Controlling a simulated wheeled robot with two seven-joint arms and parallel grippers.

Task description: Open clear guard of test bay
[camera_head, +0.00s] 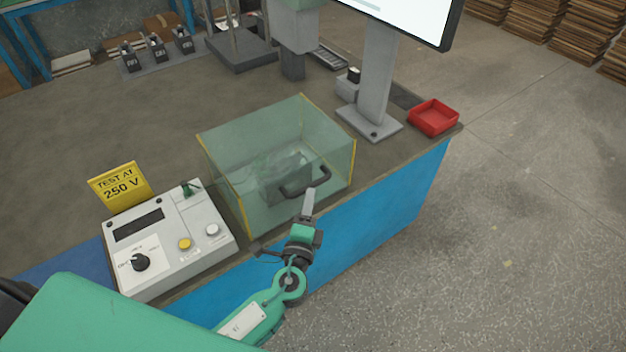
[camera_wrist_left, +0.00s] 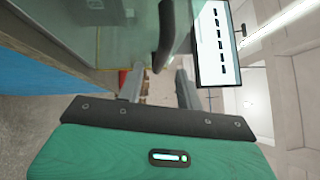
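The clear guard (camera_head: 230,165) is a greenish see-through box with yellow edges at the table's front edge. It looks closed over a grey block (camera_head: 285,178) inside. Its dark handle (camera_head: 305,182) is on the front face, and shows large in the left wrist view (camera_wrist_left: 166,38). My left gripper (camera_head: 309,196) is just in front of the handle. In the left wrist view its two fingers (camera_wrist_left: 158,88) are apart, with the handle's end between or just beyond them. I cannot tell whether they touch it. My right gripper is not in view.
A grey tester (camera_head: 168,240) with a knob and buttons stands left of the guard, with a yellow "TEST AT 250 V" sign (camera_head: 120,187) behind it. A monitor stand (camera_head: 372,125) and a red tray (camera_head: 433,117) are to the right. Floor is clear beyond the table's edge.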

